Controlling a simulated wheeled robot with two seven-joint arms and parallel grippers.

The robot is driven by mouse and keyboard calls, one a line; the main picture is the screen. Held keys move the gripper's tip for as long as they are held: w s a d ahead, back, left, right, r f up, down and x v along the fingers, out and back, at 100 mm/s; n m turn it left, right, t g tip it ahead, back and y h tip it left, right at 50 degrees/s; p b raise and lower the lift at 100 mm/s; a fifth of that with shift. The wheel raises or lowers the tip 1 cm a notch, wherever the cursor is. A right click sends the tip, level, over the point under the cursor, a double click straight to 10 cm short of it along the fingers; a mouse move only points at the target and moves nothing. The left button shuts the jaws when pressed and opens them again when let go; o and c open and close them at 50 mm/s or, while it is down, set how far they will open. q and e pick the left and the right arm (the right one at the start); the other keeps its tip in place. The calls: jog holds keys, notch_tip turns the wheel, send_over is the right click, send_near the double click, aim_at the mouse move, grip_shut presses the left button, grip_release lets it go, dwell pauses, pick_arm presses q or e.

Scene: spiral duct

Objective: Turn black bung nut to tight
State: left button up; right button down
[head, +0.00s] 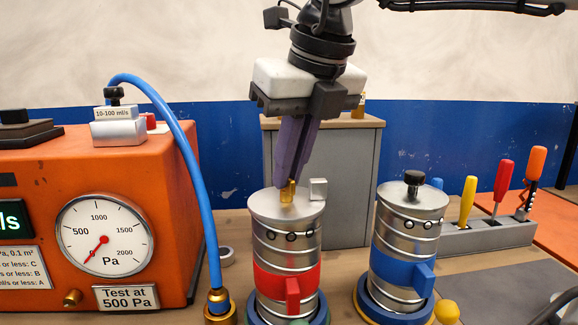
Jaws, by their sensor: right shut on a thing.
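A black knob-like nut (414,178) sits on top of the blue-banded metal duct (404,232) at the right; I take it for the black bung nut, and whether it is tight cannot be told. My right gripper (288,183) comes down from above over the red-banded duct (286,240), left of the blue-banded one. Its purple fingers are shut on a small brass piece (290,194) at that duct's lid. The fingers partly hide the brass piece. My left gripper is not in view.
An orange test box (100,165) with a pressure gauge (104,236) stands at the left. A blue hose (185,150) arcs down to a brass fitting (219,305). A grey cabinet (345,190) stands behind. A rack (490,235) of coloured-handled tools is at the right.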

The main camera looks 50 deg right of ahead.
jog(key=c, duration=1.9)
grip_release()
pick_arm(q)
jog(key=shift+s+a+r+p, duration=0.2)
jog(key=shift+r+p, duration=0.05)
jog(key=shift+p, duration=0.45)
pick_arm(e)
jog(key=v, duration=1)
jog(key=shift+r, duration=0.15)
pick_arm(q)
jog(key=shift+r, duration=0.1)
pick_arm(e)
jog(key=shift+s, duration=0.1)
